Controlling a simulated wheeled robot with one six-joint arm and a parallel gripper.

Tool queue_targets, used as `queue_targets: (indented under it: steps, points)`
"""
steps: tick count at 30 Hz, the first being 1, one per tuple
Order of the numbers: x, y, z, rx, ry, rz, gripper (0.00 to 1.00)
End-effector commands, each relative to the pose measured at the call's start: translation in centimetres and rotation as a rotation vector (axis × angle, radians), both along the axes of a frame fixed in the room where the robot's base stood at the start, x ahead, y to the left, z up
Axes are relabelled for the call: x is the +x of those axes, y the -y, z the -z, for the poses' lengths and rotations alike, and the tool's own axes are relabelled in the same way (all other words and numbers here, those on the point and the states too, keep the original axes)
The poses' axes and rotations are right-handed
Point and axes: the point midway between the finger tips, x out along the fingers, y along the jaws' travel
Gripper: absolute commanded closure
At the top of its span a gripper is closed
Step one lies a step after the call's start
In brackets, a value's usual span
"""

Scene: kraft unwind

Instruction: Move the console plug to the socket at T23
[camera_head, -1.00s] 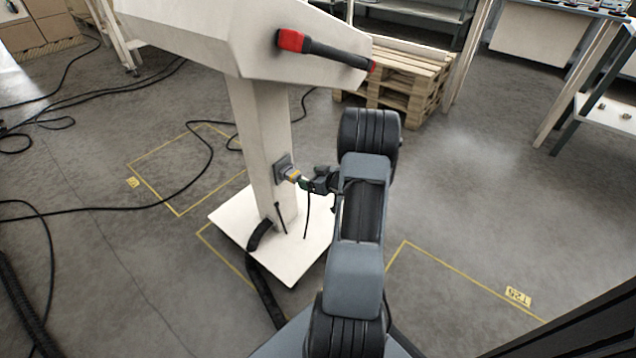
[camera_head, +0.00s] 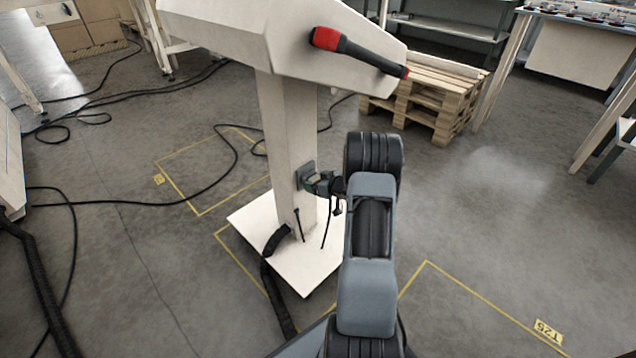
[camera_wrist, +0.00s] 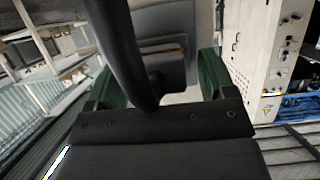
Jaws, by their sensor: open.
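The white console (camera_head: 235,40) stands on a post with a dark socket plate (camera_head: 305,172) on its side. My gripper (camera_head: 318,184) is at this plate and hides most of the plug there. In the wrist view, the grey console plug (camera_wrist: 168,68) shows between the two green fingers of my gripper (camera_wrist: 157,80). The fingers are open, one on each side of the plug. A thick black cable (camera_wrist: 118,40) crosses in front of the plug and hides part of it. No socket marked T23 can be made out.
A red-ended black handle (camera_head: 360,52) juts from the console. The white base plate (camera_head: 300,270) lies under the post. A black hose (camera_head: 278,300) and cables run over the floor. A wooden pallet stack (camera_head: 430,95) stands behind. The right floor is clear around a yellow label (camera_head: 548,332).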

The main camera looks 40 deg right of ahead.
Motion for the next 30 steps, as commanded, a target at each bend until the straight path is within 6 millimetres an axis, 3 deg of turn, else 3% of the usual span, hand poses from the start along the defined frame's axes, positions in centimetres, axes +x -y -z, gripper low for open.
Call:
queue_targets:
  steps: [2, 18, 19, 30]
  points:
    - [-0.01, 0.0, 0.0, 0.0, 0.0, 0.0, 0.26]
    - [-0.03, 0.02, -0.02, 0.0, 0.0, 0.0, 0.78]
    - [-0.03, 0.02, -0.02, 0.0, 0.0, 0.0, 0.54]
    - [-0.03, 0.03, -0.05, 0.0, 0.001, 0.0, 0.87]
